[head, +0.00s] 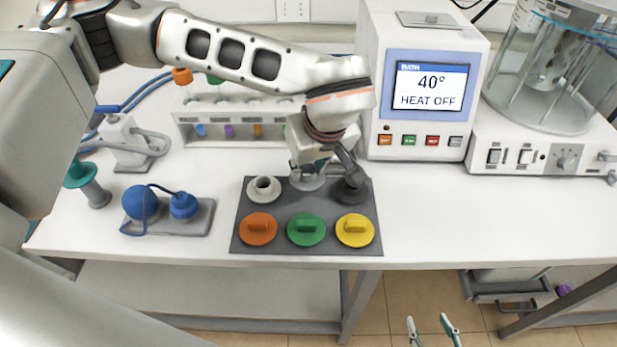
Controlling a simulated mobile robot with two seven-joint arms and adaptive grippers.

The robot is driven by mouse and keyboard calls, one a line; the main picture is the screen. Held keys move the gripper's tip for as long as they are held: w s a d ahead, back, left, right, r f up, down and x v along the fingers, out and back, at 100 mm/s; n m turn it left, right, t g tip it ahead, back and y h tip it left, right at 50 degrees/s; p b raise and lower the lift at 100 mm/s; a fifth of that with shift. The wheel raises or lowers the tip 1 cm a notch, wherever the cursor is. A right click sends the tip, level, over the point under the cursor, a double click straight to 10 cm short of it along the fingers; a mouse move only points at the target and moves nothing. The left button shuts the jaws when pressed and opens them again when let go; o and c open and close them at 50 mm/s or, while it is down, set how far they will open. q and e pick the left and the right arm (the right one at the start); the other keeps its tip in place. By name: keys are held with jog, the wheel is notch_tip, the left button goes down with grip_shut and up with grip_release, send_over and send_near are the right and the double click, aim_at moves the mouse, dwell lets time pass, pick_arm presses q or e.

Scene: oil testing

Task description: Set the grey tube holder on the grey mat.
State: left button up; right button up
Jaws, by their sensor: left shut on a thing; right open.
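The grey mat (290,196) lies on the white table. The grey tube holder (307,183) is at the middle of the mat's back row, partly hidden by my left gripper (322,170). That gripper comes down from above and is shut on the holder. The holder's base is at or just above the mat; contact cannot be told. A pale ring-shaped holder (264,189) stands to its left, and a dark one (351,191) to its right, beside a gripper finger. My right gripper (431,326) is open and empty, low in front of the table.
Orange (258,229), green (306,230) and yellow (355,231) lids fill the mat's front row. Behind stand a white rack (185,118) and a heater (425,30) reading 40°, HEAT OFF. A blue bulb pump (142,204) is at left. The table right of the mat is clear.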

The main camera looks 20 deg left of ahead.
pick_arm(q)
jog(key=shift+f, duration=1.85)
jog(key=shift+f, duration=0.15)
jog(key=o, duration=1.1)
jog(key=shift+d+r, duration=0.1)
jog(key=shift+r, duration=0.25)
jog(key=b+v, duration=0.1)
jog(key=v, duration=1)
jog(key=shift+s+r, duration=0.1)
jog(key=shift+r, duration=0.2)
